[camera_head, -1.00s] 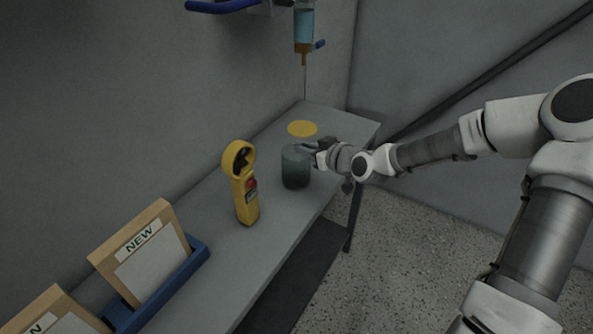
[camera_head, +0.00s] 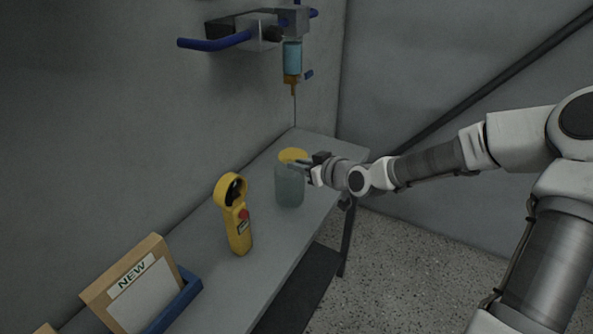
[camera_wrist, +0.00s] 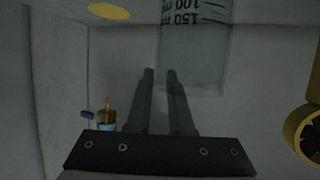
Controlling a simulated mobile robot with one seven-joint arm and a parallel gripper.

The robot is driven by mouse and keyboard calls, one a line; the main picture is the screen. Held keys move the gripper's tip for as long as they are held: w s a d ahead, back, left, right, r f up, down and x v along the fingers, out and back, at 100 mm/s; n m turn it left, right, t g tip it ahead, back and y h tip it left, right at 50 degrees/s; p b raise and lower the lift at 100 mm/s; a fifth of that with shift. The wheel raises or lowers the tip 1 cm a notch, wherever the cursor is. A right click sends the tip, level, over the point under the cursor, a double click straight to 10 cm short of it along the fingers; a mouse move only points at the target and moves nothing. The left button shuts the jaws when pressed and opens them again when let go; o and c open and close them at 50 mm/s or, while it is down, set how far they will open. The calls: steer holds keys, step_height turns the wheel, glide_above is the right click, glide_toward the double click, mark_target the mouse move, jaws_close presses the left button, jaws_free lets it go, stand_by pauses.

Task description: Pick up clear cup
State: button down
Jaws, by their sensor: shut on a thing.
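The clear cup (camera_head: 289,190) is a greyish see-through beaker, upright near the far end of the grey bench. It appears slightly above the bench top. My gripper (camera_head: 303,165) reaches in from the right and is shut on the cup's rim wall. In the wrist view, the cup (camera_wrist: 205,50) shows its printed volume marks upside down. The gripper's fingertips (camera_wrist: 160,72) straddle the cup's left wall, one finger overlapping the cup and one outside it.
A yellow handheld tool (camera_head: 236,222) stands left of the cup on the bench (camera_head: 275,240). A yellow disc (camera_head: 293,155) lies behind the cup. A blue holder (camera_head: 176,305) with a framed NEW sign is nearer. A blue-filled dispenser (camera_head: 292,60) hangs on the wall above.

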steer(key=w+d+r+p+v, duration=0.1)
steer(key=p+v, duration=0.3)
steer(key=v, duration=0.8)
steer(key=shift+w+r, duration=0.15)
steer(key=shift+w, duration=0.1)
